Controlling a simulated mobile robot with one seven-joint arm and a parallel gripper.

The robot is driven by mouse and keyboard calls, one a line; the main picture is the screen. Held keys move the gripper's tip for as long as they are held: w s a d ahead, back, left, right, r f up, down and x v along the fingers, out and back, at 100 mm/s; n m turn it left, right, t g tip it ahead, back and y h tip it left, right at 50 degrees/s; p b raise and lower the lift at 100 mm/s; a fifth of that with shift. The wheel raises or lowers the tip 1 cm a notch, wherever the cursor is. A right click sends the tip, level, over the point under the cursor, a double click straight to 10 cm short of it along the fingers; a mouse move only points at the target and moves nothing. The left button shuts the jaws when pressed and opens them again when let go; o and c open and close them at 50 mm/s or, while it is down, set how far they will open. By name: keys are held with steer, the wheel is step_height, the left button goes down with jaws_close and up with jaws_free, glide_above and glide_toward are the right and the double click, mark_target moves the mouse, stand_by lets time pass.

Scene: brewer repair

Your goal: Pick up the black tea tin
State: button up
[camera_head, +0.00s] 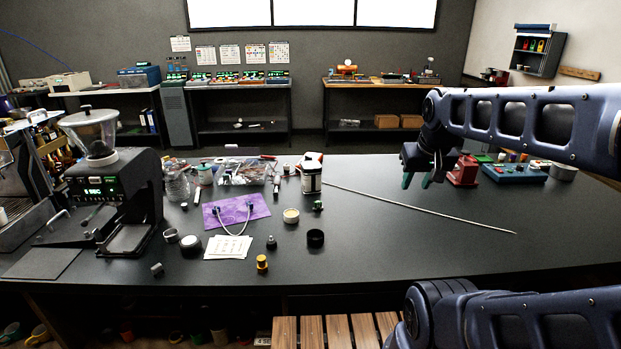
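A dark cylindrical tin with a pale label (311,181) stands upright near the back of the dark table, right of centre; it looks like the black tea tin, but its label is too small to read. A white and red thing rests at its top. My gripper (416,181) hangs over the table to the right of the tin, well apart from it. Its two greenish fingers point down, open with nothing between them.
A long thin rod (430,211) lies right of the tin. A short black cylinder (315,239), a round cream-topped container (291,216) and a purple mat (236,210) are nearby. A red device (464,172) stands beside my gripper. The front right table is clear.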

stand_by(0.4)
steer(key=o, duration=1.4)
steer(key=shift+w+r, duration=0.1)
